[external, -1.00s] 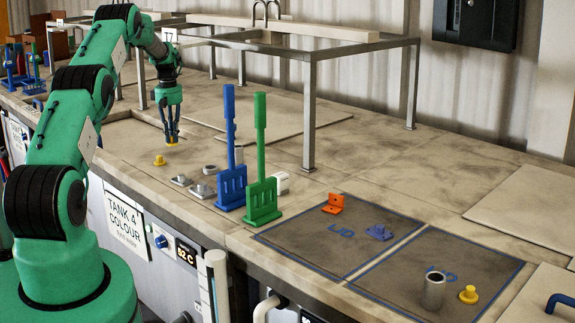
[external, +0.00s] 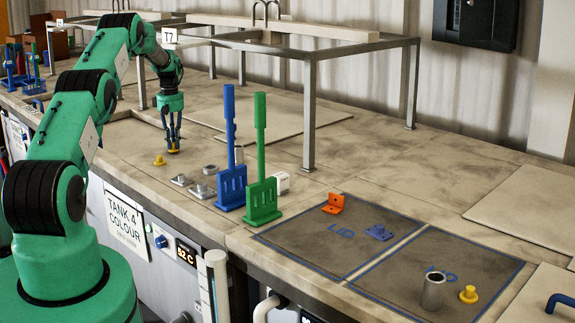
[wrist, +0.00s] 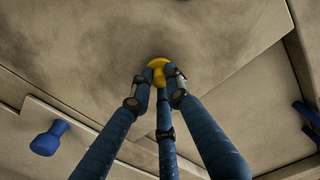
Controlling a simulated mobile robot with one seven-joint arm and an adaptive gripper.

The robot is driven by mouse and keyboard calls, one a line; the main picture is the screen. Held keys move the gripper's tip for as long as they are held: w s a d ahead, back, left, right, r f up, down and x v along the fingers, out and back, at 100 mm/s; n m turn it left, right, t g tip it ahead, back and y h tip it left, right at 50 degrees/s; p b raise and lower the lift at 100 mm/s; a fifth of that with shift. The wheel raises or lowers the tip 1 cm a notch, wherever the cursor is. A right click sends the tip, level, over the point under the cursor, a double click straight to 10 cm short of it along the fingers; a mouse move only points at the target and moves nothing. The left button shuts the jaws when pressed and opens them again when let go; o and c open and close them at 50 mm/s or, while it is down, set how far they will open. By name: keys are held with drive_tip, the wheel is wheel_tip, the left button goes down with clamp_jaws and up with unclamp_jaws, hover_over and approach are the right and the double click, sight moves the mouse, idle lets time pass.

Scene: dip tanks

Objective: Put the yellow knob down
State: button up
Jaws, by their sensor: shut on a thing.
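My gripper (external: 173,147) has its blue fingers closed around a yellow knob (external: 173,152), low over the counter behind the metal parts. In the wrist view the held yellow knob (wrist: 158,66) shows between the fingertips (wrist: 159,76), over bare stained counter. I cannot tell whether its underside touches the surface. A second yellow knob (external: 159,160) stands on the counter just left and nearer the camera. A third yellow knob (external: 468,294) stands on the right marked mat.
Several small metal parts (external: 202,190), a blue rack (external: 231,187) and a green rack (external: 262,200) with tall handles stand to the right. A metal frame (external: 309,115) rises behind. A blue knob (wrist: 48,138) lies left in the wrist view. Counter behind my gripper is clear.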

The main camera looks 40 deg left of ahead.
drive_tip(key=shift+f, duration=0.3)
drive_tip(key=shift+f, duration=0.15)
drive_tip(key=o, duration=0.8)
wheel_tip(320, 180, up, 12)
drive_tip(key=shift+r+b, duration=0.15)
drive_tip(key=shift+b, duration=0.65)
idle(0.5)
